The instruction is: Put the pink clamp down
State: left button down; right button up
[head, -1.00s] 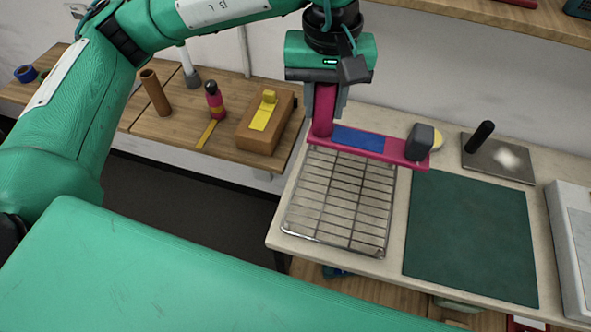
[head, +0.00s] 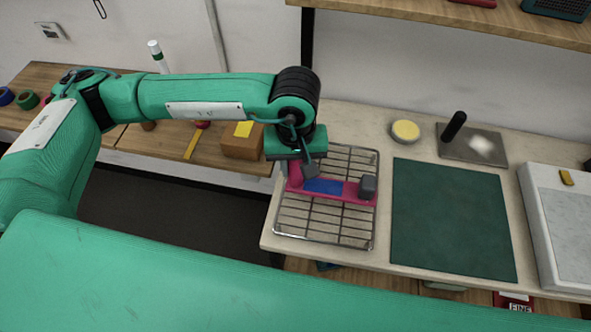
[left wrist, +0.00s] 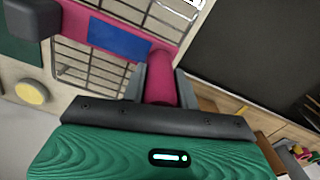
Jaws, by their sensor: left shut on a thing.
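The pink clamp (head: 353,190) is a pink bar with a blue patch and a dark grey block at its right end. My left gripper (head: 295,172) is shut on the pink upright post at the clamp's left end. The left wrist view shows the post (left wrist: 161,85) between the two grey fingers, and the bar running to the upper left. The clamp is over the wire rack (head: 322,233) on the light bench. I cannot tell whether it touches the rack. My right gripper is not in view.
Right of the rack lies a green mat (head: 452,215). A yellow round pad (head: 405,131) and a metal plate with a black handle (head: 472,143) are behind it. A cardboard box (head: 240,147) stands on the wooden bench to the left.

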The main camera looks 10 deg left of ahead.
pick_arm(q)
notch_tip(320, 180, down, 4)
jog(key=shift+r+p, duration=0.15)
jog(key=shift+p, duration=0.3)
jog(key=shift+f+b, duration=0.2)
jog(key=shift+b, duration=0.1)
jog(key=c, duration=1.1)
grip_release()
jog(key=shift+o, duration=0.2)
jog(key=shift+r, duration=0.1)
